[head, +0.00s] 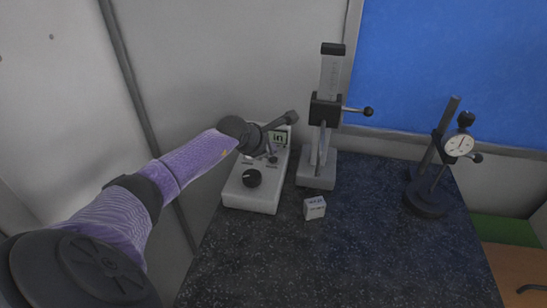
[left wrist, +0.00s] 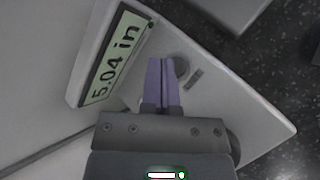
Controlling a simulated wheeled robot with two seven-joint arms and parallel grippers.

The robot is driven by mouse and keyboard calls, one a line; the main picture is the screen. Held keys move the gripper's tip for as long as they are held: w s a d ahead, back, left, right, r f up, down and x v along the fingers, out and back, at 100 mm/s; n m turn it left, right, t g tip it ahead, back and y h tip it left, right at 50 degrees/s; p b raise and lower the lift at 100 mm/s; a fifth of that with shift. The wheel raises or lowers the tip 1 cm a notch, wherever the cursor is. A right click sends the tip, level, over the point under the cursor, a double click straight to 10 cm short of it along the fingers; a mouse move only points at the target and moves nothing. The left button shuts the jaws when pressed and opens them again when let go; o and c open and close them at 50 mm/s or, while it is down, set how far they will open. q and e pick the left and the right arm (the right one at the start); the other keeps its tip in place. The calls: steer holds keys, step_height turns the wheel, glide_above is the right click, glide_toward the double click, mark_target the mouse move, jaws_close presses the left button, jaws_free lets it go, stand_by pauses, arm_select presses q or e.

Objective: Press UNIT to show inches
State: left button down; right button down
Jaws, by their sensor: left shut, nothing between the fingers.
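A light grey measuring console (head: 240,198) stands at the back left of the dark bench. Its display (head: 280,138) shows "in"; in the left wrist view the display (left wrist: 113,58) reads "5.04 in". My left gripper (head: 272,158) is over the console's upper face, shut and empty. In the left wrist view its purple fingertips (left wrist: 162,60) are beside a round grey button (left wrist: 181,66) with a small dark label by it. The label is too small to read, and I cannot tell whether the fingertips touch the panel. My right gripper is out of view.
A black knob (head: 252,177) is on the console's front. A column stand with a lever (head: 317,172) stands just right of the console. A small white box (head: 314,208) lies in front of it. A dial gauge stand (head: 427,196) is at the right. The bench front is clear.

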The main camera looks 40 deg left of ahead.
mark_target(271, 160)
arm_select(q)
steer(key=shift+r+p, duration=1.6)
steer(key=shift+r, duration=0.8)
steer(key=shift+f, duration=0.1)
